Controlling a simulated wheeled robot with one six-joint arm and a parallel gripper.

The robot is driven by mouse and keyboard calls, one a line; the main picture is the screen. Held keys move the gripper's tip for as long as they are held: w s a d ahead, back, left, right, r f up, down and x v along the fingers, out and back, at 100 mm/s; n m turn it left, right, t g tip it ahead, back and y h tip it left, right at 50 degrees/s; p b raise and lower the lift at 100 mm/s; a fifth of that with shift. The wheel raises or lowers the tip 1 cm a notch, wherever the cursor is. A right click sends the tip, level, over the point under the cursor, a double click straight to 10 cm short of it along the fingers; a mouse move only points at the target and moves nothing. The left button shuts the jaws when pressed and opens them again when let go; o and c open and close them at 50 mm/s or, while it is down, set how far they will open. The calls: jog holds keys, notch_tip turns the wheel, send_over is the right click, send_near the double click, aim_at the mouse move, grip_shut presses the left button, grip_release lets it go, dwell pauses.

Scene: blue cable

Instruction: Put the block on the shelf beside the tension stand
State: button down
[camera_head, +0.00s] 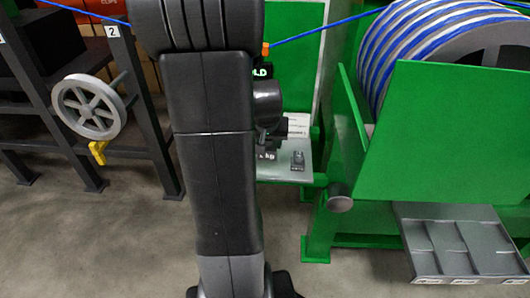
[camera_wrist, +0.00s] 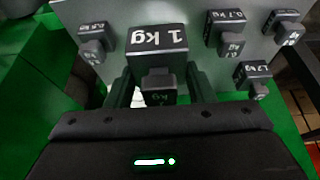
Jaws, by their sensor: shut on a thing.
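A dark block marked "1 kg" (camera_wrist: 156,40) is between the two fingers of my gripper (camera_wrist: 158,88) in the wrist view. The gripper is shut on its narrower knob. The block is over or on a grey shelf plate (camera_wrist: 185,18); I cannot tell whether it touches. The shelf (camera_head: 285,174) also shows in the head view, fixed to the green stand (camera_head: 322,190). My arm hides much of the shelf and most of the gripper there.
Several smaller weights stand around the held block, including a 0.7 kg one (camera_wrist: 226,28) at right and another (camera_wrist: 93,40) at left. A cable drum (camera_head: 440,45) is at right. A blue cable (camera_head: 330,27) runs above the shelf. A handwheel (camera_head: 89,106) is at left.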

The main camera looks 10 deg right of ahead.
jog(key=shift+b+x, duration=1.4)
jog(key=shift+x, duration=2.1)
jog(key=shift+w+f, duration=0.2)
jog(key=shift+f+b, duration=0.2)
jog(key=shift+b, duration=0.1)
jog(key=c, duration=0.6)
grip_release()
jog(key=shift+c, duration=0.2)
